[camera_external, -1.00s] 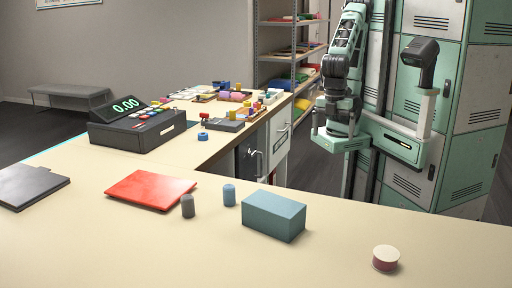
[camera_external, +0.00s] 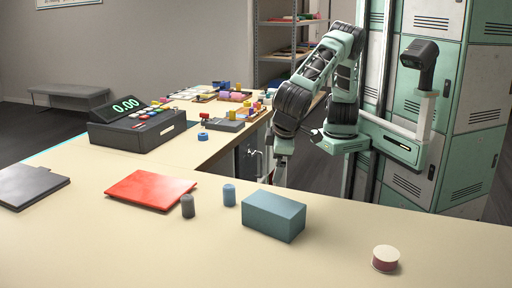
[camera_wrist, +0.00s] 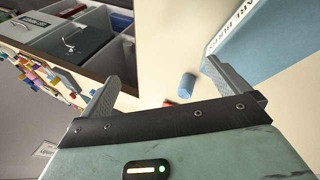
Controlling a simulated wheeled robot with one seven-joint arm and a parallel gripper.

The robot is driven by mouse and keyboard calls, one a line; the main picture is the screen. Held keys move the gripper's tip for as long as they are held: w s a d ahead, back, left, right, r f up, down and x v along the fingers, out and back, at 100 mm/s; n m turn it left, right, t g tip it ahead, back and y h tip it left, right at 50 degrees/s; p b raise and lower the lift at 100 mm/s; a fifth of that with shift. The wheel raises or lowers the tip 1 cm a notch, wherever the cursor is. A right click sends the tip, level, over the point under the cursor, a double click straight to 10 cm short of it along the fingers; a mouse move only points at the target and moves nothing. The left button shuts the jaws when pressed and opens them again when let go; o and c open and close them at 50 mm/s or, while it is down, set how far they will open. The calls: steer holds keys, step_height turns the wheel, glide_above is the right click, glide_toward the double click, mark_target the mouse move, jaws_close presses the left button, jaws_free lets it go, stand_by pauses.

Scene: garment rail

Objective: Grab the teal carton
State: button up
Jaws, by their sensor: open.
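The teal carton (camera_external: 274,215) is a closed box on the beige counter, right of the middle in the external view. In the wrist view the carton (camera_wrist: 262,40) fills the upper right, with dark lettering on a white strip. My gripper (camera_wrist: 165,85) is open and empty, its two fingers spread apart. The carton lies beyond the right finger and is not between the fingers. In the external view my gripper (camera_external: 280,172) hangs just behind the counter's far edge, near the carton but apart from it, its tips partly hidden.
Grey and blue cylinders (camera_external: 229,195) stand just left of the carton. A red flat folder (camera_external: 150,189) lies farther left, and a pinkish round tin (camera_external: 385,258) sits right of the carton. A cash register (camera_external: 137,125) stands on the left counter. Drawers (camera_wrist: 90,35) adjoin the counter.

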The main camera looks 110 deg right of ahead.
steer(key=w+a+m+t+h, duration=0.1)
steer(key=a, duration=0.1)
steer(key=w+a+m+t+h, duration=0.1)
steer(key=a, duration=0.2)
steer(key=w+a+m+t+h, duration=0.1)
steer(key=a+m+h, duration=0.1)
steer(key=shift+w+a, duration=0.3)
steer(key=shift+w, duration=0.05)
steer(key=s+a+r+m+t+h, duration=0.1)
steer(key=s+a+m+t+h, duration=0.25)
steer(key=a, duration=0.65)
glide_toward(288, 208)
steer(key=shift+t+y, duration=0.35)
steer(key=shift+y, duration=0.1)
steer(key=x, duration=0.4)
steer(key=shift+s+d+r, duration=0.1)
steer(key=shift+d, duration=0.5)
steer(key=p+x, duration=0.2)
steer(key=x, duration=0.5)
steer(key=shift+d+f, duration=0.2)
steer(key=shift+f, duration=0.05)
steer(key=c, duration=1.1)
